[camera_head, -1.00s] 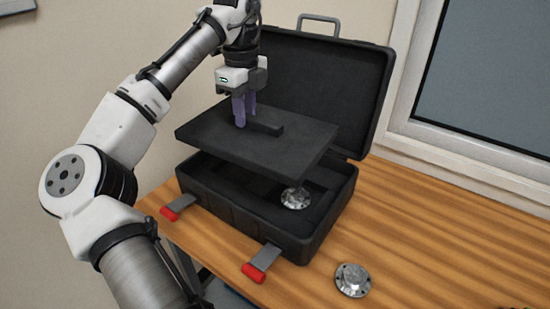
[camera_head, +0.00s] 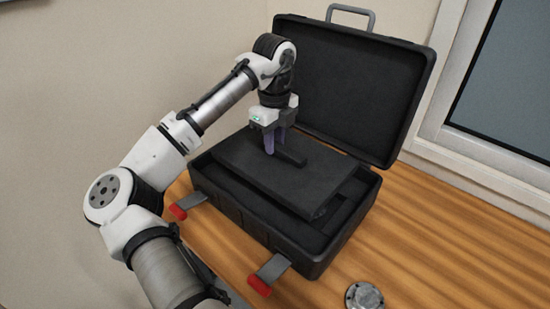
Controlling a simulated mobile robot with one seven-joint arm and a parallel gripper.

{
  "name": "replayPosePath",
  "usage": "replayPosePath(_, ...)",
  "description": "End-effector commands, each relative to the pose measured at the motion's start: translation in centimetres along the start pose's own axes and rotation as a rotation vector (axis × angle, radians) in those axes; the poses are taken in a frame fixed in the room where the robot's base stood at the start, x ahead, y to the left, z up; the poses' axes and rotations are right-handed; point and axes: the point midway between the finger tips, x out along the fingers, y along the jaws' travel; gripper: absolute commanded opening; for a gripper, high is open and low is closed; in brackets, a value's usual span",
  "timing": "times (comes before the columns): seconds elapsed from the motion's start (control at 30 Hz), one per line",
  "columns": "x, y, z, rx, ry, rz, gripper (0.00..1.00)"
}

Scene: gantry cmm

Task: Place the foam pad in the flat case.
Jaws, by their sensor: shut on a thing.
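The foam pad (camera_head: 285,182) is a dark flat slab with a raised grip bar (camera_head: 291,158) on top. My gripper (camera_head: 274,143) is shut on this bar, fingers pointing down. The flat case (camera_head: 253,219) is black, open, with its lid (camera_head: 352,85) standing up at the back. The pad is over the case's tray, low and close to the rim, slightly turned to it. A dark gap of the tray shows along the front and right. I cannot tell whether the pad touches the case floor.
The case stands on a wooden table (camera_head: 445,235). Two red-tipped latches (camera_head: 260,284) (camera_head: 179,211) stick out at its front. A round metal flange (camera_head: 363,297) lies on the table at the bottom right. A window and sill are at the right.

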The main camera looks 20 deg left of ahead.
Motion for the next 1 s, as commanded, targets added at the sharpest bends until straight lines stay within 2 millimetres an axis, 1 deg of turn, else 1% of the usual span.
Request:
replayPosePath(0.1,1.7,0.0,0.0,0.000,-0.001,0.001,0.01)
replayPosePath(0.33,3.4,0.1,0.0,-0.001,0.001,0.000,0.01)
replayPosePath(0.53,6.1,0.0,0.0,0.000,0.000,0.001,0.01)
replayPosePath(0.73,6.4,0.0,0.0,0.000,-0.001,0.001,0.01)
replayPosePath(0.77,6.4,0.0,0.0,0.000,0.000,0.001,0.25)
replayPosePath(0.9,6.4,0.0,0.0,0.000,0.000,0.001,0.44)
replayPosePath(1.0,6.4,0.0,0.0,0.000,0.000,0.000,0.45)
